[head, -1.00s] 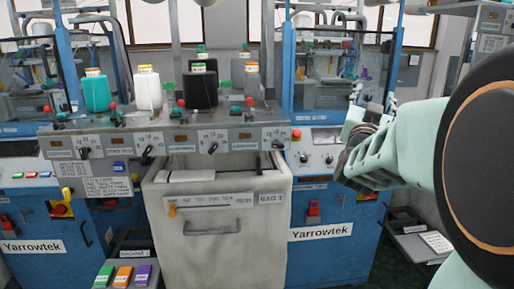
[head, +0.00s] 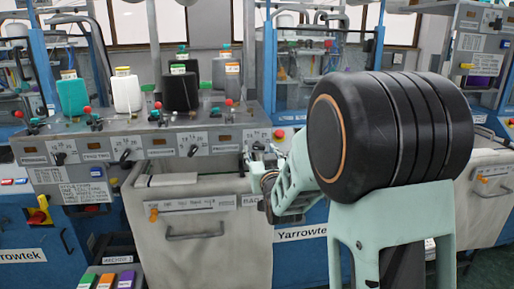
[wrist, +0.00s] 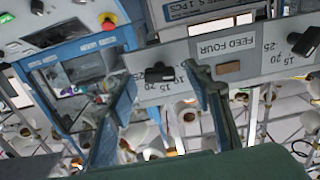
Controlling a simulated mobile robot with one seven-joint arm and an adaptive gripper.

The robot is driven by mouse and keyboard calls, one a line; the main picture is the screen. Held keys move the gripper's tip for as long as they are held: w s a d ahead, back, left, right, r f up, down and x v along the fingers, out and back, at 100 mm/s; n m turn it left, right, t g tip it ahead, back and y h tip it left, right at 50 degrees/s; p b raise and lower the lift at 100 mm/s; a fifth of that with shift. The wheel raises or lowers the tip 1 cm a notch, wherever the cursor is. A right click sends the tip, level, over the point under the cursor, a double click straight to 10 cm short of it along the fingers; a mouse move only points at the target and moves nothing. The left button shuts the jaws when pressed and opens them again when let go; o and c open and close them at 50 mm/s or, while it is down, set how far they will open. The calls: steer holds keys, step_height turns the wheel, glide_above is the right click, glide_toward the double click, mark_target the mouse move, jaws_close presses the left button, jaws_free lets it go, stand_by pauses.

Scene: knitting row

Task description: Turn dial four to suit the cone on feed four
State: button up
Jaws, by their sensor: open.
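My gripper (head: 262,163) is open in front of the right end of the grey control panel. In the wrist view, which is upside down, the two fingers (wrist: 163,90) stand on either side of a black dial, dial four (wrist: 158,73), beside the plate reading FEED FOUR (wrist: 234,47). Whether they touch it is unclear. Numbers 15, 20 and 25 are printed by the dials. In the head view dial four (head: 257,146) is small and close to the gripper, its setting unreadable. Above it stands a grey cone with an orange label (head: 232,78), seemingly on feed four.
A neighbouring dial (wrist: 304,42) shows at the right of the wrist view. Teal (head: 72,97), white (head: 127,94) and black (head: 180,93) cones stand along the panel top. A pale bin (head: 195,235) stands below. Orange, green and purple buttons (head: 106,280) are at lower left.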

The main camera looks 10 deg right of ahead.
mark_target(259, 149)
steer(key=shift+w, duration=1.5)
steer(key=c, duration=1.1)
steer(key=shift+c, duration=0.3)
